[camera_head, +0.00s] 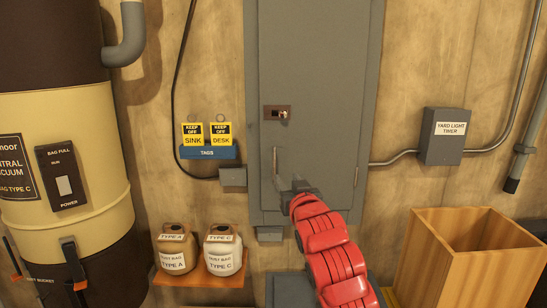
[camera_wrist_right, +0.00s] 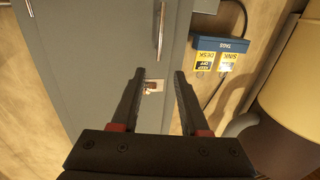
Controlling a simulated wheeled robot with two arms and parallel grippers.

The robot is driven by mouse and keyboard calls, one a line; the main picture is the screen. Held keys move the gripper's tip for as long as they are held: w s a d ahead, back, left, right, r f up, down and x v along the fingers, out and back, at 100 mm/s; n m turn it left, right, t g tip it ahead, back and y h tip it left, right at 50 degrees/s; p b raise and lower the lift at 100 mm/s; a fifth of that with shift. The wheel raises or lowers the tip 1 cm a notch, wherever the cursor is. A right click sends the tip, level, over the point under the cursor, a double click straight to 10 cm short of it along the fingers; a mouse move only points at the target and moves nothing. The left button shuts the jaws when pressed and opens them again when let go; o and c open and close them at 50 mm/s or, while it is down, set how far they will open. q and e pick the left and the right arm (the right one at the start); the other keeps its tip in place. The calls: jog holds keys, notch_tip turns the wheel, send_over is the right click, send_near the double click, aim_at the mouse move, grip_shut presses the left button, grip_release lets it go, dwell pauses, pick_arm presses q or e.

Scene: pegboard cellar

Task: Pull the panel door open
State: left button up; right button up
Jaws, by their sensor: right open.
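The grey panel door (camera_head: 315,65) is on the wall in the middle of the head view and looks shut in its frame. A thin upright handle (camera_head: 275,162) is near its left edge; the bar also shows in the right wrist view (camera_wrist_right: 160,30). Above the handle is a small brown latch plate (camera_head: 276,113), seen between the fingers in the right wrist view (camera_wrist_right: 153,86). My right gripper (camera_head: 292,184) is open and empty, just right of the handle's lower end in the head view. Whether it touches the door cannot be told. My left gripper is not in view.
A blue tag rack (camera_head: 208,153) with yellow tags hangs left of the door. Two jugs stand on a low shelf (camera_head: 200,281). A large vacuum canister (camera_head: 75,130) is at far left.

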aim_at(275, 158)
jog(key=w+a+p, duration=0.1)
jog(key=w+p, duration=0.1)
jog(key=w, duration=0.3)
jog(key=w+a+p, duration=0.1)
jog(key=w+p, duration=0.1)
jog(key=w, duration=0.3)
jog(key=w+a+p, duration=0.1)
jog(key=w+p, duration=0.2)
jog(key=w, duration=0.3)
jog(key=shift+w+a, duration=0.15)
jog(key=shift+w, duration=0.25)
grip_shut()
dwell(1.0)
